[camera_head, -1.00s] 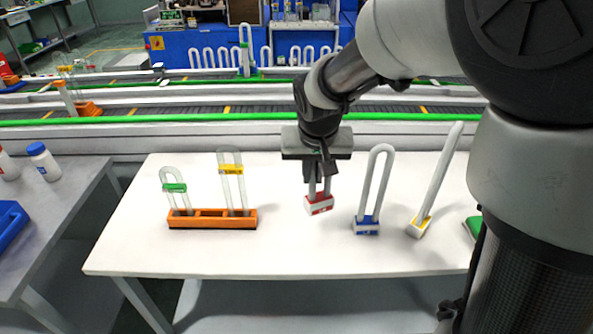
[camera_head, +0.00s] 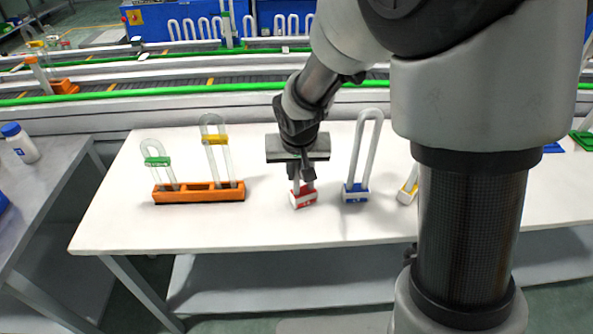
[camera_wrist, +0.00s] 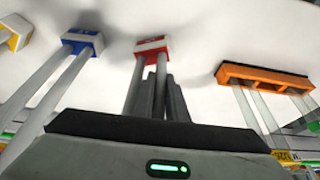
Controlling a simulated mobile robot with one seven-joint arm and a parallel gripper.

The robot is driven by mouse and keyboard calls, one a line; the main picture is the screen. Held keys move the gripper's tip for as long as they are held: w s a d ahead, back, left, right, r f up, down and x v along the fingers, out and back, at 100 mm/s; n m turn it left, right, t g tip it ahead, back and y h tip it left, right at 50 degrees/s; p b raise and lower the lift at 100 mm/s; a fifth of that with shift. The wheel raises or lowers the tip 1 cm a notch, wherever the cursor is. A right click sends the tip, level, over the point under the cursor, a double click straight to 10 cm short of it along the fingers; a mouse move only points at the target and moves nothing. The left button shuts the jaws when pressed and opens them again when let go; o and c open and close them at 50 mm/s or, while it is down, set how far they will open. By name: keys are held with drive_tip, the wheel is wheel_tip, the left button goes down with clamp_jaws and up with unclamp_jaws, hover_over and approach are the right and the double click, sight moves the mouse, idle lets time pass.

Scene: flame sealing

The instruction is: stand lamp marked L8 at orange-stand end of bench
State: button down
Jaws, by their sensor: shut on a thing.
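My gripper (camera_head: 303,178) is shut on a U-shaped tube lamp with a red and white base (camera_head: 303,198), between the orange stand and the blue-based lamp. The base hangs below my fingers, at or just above the white bench; I cannot tell if it touches. In the wrist view, the red base (camera_wrist: 151,47) shows beyond my dark fingers (camera_wrist: 160,90). The orange stand (camera_head: 199,194) is at the bench's left end. A blue-based lamp (camera_head: 355,193) stands just right of my gripper. A yellow-based lamp (camera_head: 407,193) is partly hidden by my arm. The base marks are too small to read.
The orange stand holds a green-banded tube (camera_head: 158,162) and a yellow-banded tube (camera_head: 215,140). The white bench (camera_head: 250,228) is clear between stand and red base, and along its front. A conveyor with a green rail (camera_head: 180,88) runs behind. A grey table (camera_head: 45,180) is at left.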

drive_tip(key=shift+f, duration=0.2)
drive_tip(key=c, duration=1.8)
unclamp_jaws()
drive_tip(key=shift+o, duration=0.2)
drive_tip(key=shift+r, duration=0.1)
